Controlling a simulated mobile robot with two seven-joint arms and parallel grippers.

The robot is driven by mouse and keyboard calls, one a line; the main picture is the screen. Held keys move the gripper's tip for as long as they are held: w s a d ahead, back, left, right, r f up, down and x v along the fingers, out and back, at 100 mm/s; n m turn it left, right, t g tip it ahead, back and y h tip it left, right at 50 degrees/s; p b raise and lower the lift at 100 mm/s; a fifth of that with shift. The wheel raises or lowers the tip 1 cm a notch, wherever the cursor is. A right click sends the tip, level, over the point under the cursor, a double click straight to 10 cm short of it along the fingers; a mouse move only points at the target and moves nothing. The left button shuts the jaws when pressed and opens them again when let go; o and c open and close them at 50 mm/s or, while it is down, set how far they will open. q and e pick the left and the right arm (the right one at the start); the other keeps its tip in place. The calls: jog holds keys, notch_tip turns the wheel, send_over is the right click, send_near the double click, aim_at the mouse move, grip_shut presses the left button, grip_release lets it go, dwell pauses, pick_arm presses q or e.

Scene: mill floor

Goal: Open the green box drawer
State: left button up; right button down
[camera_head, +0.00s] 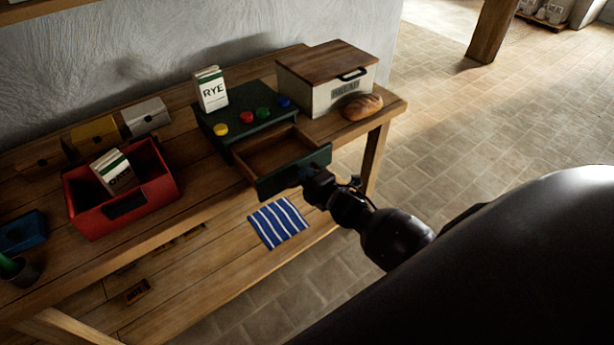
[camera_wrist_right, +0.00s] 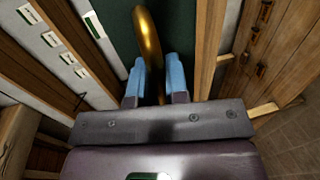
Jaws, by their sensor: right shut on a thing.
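The green box (camera_head: 217,115) stands on the wooden bench with several coloured buttons on its top. Its drawer is pulled out toward me, and the bare wooden inside (camera_head: 272,155) shows empty. My right gripper (camera_head: 306,173) is at the right part of the green drawer front (camera_head: 275,181). In the right wrist view its blue-tipped fingers (camera_wrist_right: 153,78) are shut on the brass drawer handle (camera_wrist_right: 148,38), one finger on each side. The handle is hidden behind the gripper in the head view. My left gripper is not in view.
A RYE packet (camera_head: 211,89) stands on the green box. A bread bin (camera_head: 325,96) and a loaf (camera_head: 362,107) are to its right. A red crate (camera_head: 160,190) holding a packet is to the left. A blue striped cloth (camera_head: 278,222) lies below the drawer.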

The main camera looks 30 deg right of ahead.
jog(key=shift+s, duration=0.35)
jog(key=c, duration=1.1)
grip_release()
jog(key=shift+c, duration=0.2)
jog(key=shift+s, duration=0.1)
jog(key=a+v, duration=0.1)
jog(key=v, duration=0.9)
jog(key=shift+s+d, duration=0.25)
jog(key=shift+d, duration=0.25)
jog(key=shift+r, duration=0.1)
